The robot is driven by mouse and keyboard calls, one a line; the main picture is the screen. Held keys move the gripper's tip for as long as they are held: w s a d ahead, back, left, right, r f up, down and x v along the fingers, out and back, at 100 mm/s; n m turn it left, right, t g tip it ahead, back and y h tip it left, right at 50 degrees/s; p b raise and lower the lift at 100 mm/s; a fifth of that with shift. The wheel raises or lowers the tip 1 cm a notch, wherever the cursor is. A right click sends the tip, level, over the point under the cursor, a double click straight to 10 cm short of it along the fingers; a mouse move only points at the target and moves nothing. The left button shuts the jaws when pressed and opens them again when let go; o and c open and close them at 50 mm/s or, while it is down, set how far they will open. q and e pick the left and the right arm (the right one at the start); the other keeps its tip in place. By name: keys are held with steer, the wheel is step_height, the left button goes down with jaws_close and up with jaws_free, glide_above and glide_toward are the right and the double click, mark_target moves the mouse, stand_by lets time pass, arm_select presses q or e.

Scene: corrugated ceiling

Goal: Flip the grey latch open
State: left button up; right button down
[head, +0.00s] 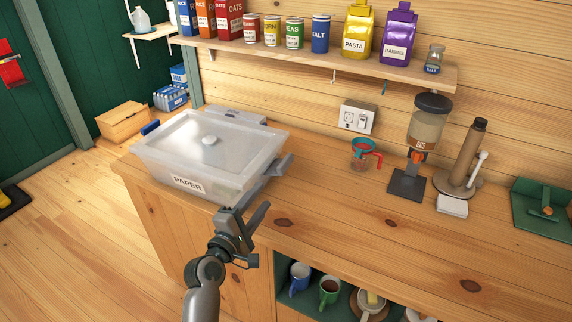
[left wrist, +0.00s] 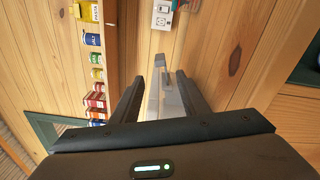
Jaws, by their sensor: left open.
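A clear lidded box (head: 160,155) labelled PAPER stands on the wooden counter. A grey latch (head: 284,164) sticks out at its right side; a blue latch (head: 150,127) is on its left side. My left gripper (head: 262,193) is open at the box's front right corner, close to the grey latch. In the left wrist view, the grey latch (left wrist: 159,68) shows between and beyond the open fingers (left wrist: 160,78); I cannot tell whether they touch it. The gripper hides part of the box side. My right gripper is out of view.
A shelf (head: 300,55) with tins and bags runs above. Mugs (head: 329,290) sit in a cubby below. The middle counter is clear.

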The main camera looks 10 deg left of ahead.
mark_target(279, 172)
arm_select(q)
steer(key=p+x, duration=0.2)
steer(key=x, duration=1.3)
steer(key=shift+w+d+p, duration=0.1)
steer(key=shift+w+p, duration=0.25)
steer(key=shift+p, duration=0.05)
steer(key=shift+x, duration=0.8)
steer(key=shift+c, duration=0.3)
